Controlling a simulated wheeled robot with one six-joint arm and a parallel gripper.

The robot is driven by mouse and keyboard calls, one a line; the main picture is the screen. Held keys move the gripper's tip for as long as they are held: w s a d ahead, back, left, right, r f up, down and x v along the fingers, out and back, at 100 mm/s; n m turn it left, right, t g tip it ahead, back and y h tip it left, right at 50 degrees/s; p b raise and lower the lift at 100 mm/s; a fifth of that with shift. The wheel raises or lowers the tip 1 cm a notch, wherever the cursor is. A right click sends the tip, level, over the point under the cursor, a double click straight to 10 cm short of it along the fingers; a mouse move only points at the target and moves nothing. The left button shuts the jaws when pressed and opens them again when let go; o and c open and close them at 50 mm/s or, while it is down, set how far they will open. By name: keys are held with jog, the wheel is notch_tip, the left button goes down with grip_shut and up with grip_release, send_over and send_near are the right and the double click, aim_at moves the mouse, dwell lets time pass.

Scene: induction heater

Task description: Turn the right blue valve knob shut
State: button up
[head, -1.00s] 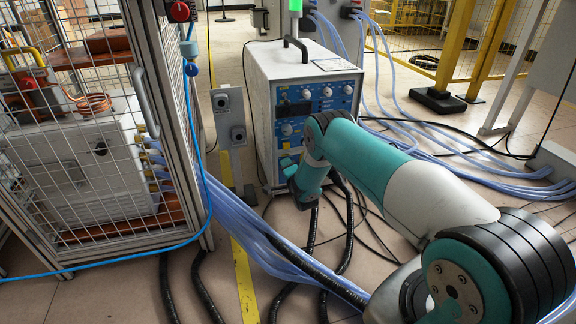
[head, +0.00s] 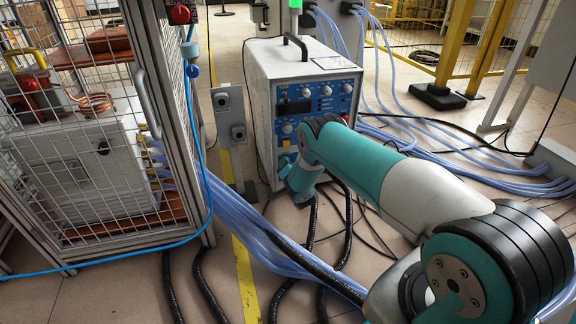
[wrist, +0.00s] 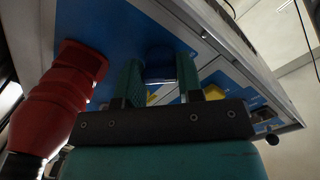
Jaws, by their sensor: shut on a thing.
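In the wrist view my gripper (wrist: 158,70) has its two teal fingers on either side of a dark blue knob (wrist: 159,55) on the blue front panel. The fingers are closed against the knob's sides. The knob is in shadow, so how far it is turned cannot be told. In the head view the power unit (head: 260,95) stands upright behind my arm. My wrist is low at its front, and it hides the gripper and the knob there.
A large red connector (wrist: 70,85) sticks out beside my gripper on the left in the wrist view. In the head view a mesh cage (head: 90,130) stands left, a grey post with sockets (head: 229,120) stands between, and hoses (head: 290,262) cross the floor.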

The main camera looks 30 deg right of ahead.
jog(key=shift+d+r, duration=0.1)
jog(key=o, duration=0.9)
jog(key=shift+p+v, duration=8.2)
jog(key=shift+v, duration=0.5)
jog(key=shift+w, duration=0.1)
